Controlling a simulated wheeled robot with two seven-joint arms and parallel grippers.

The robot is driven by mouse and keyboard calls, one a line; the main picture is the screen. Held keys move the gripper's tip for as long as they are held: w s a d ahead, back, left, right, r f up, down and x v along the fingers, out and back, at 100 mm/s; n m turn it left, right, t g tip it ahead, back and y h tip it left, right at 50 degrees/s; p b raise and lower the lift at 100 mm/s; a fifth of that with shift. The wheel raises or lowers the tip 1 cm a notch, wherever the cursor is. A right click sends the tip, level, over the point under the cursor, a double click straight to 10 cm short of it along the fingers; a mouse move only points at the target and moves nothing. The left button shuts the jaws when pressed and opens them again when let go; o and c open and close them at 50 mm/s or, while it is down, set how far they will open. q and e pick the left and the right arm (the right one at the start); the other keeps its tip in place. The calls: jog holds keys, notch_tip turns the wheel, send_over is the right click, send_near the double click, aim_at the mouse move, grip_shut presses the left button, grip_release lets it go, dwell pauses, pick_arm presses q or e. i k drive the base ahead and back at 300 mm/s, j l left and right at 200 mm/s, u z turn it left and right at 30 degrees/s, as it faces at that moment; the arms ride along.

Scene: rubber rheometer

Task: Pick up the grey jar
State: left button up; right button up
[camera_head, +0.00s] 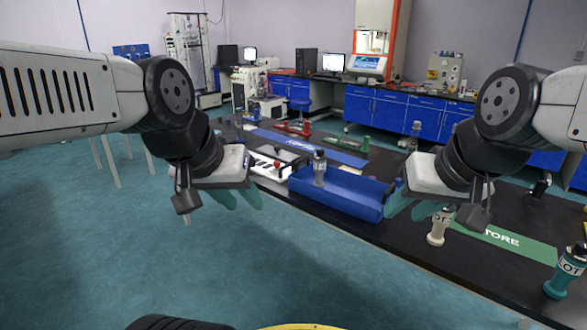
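A grey jar (319,170) with a dark cap stands upright at the blue tray (345,197), near its left end; its base is partly hidden, so I cannot tell exactly how it sits. My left gripper (240,198) has teal fingers that look spread and empty. It hangs left of the tray and the jar, apart from both. My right gripper (408,206) also looks open and empty, just right of the tray's right end. Neither gripper touches the jar.
A teal bottle (565,272) stands at the far right. Another small greyish bottle (413,136) stands farther back. A white rack (273,163) is left of the tray. The dark tabletop (385,247) is clear in front.

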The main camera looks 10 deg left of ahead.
aim_at(319, 163)
jog(key=i+j, duration=0.3)
jog(key=i, duration=0.2)
jog(key=i+j, duration=0.25)
jog(key=i, duration=0.2)
jog(key=i+j, duration=0.3)
jog(key=i, duration=0.2)
